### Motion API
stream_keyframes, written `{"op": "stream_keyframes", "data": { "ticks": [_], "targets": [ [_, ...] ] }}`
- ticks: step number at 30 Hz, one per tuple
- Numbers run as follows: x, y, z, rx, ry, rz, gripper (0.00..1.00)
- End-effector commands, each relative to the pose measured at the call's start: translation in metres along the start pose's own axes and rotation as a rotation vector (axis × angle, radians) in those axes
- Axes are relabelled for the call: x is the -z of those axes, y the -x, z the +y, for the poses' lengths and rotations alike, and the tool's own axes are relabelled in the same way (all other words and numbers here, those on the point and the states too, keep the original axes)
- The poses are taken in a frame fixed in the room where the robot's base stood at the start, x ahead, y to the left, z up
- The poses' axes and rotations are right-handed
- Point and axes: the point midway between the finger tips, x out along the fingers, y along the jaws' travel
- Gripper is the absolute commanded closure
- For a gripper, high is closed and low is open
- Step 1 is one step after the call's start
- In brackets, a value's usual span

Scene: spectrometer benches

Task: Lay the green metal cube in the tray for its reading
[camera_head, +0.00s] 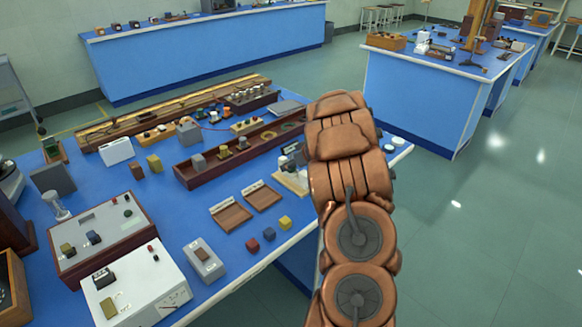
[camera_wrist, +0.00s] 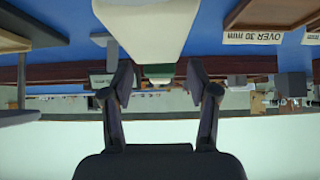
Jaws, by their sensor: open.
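I cannot make out a green cube for certain in either view. A small dark green patch (camera_wrist: 158,71) shows between my fingertips in the wrist view, beneath a pale block-like shape; I cannot tell what it is. My gripper (camera_wrist: 158,84) is open, its two dark fingers apart. In the head view my copper-coloured arm hides the gripper. Two shallow brown wooden trays, a nearer one (camera_head: 233,217) and a farther one (camera_head: 264,198), lie on the blue bench with white labels at their back edges. A label (camera_wrist: 252,38) reading "OVER 30 mm" appears upside down in the wrist view.
A long dark red rack (camera_head: 205,176) stands behind the trays. Instrument boxes (camera_head: 140,288) crowd the left. A cream-based device (camera_head: 292,182) stands beside my arm.

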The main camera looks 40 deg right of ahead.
Motion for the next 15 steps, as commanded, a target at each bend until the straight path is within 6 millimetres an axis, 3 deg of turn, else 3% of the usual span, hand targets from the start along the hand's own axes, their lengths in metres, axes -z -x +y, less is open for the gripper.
{"op": "stream_keyframes", "data": {
  "ticks": [3, 10, 15],
  "targets": [
    [0.0002, -0.0094, -0.0007, 0.002, 0.000, 0.000, 0.41],
    [0.0000, -0.0107, 0.0001, -0.001, 0.000, 0.000, 0.41],
    [-0.0003, -0.0105, 0.0001, -0.001, -0.001, 0.000, 0.56]
  ]
}}
